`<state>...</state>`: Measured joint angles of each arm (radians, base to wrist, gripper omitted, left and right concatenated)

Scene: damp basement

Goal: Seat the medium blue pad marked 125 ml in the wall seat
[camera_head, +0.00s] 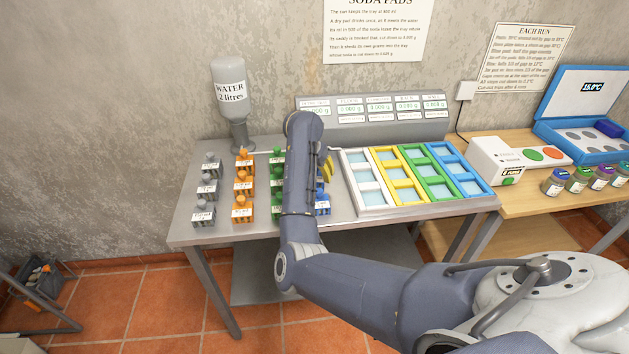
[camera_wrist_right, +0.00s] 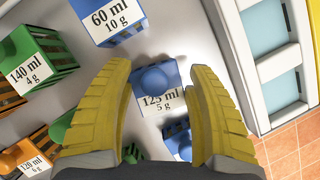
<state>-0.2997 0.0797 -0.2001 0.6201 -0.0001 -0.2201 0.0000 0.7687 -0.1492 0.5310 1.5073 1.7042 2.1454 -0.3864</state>
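The medium blue pad marked 125 ml, 5 g (camera_wrist_right: 145,77) stands among other pads in the right wrist view, its rounded knob toward the camera. My right gripper (camera_wrist_right: 158,72) is open above it. Its yellow fingers lie to either side of the pad, with a gap on each side. In the head view the right gripper (camera_head: 327,168) is mostly hidden behind my forearm. The tray's blue column (camera_head: 483,182), with pale blue compartments, is at the right end of the pad tray. I cannot tell which compartment is the wall seat. My left gripper is not in view.
A blue 60 ml pad (camera_wrist_right: 108,20) and a green 140 ml pad (camera_wrist_right: 38,55) stand close by. Grey pads (camera_head: 204,212) and orange pads (camera_head: 243,208) fill the table's left. A water bottle (camera_head: 229,95) and a display panel (camera_head: 375,125) stand at the back.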

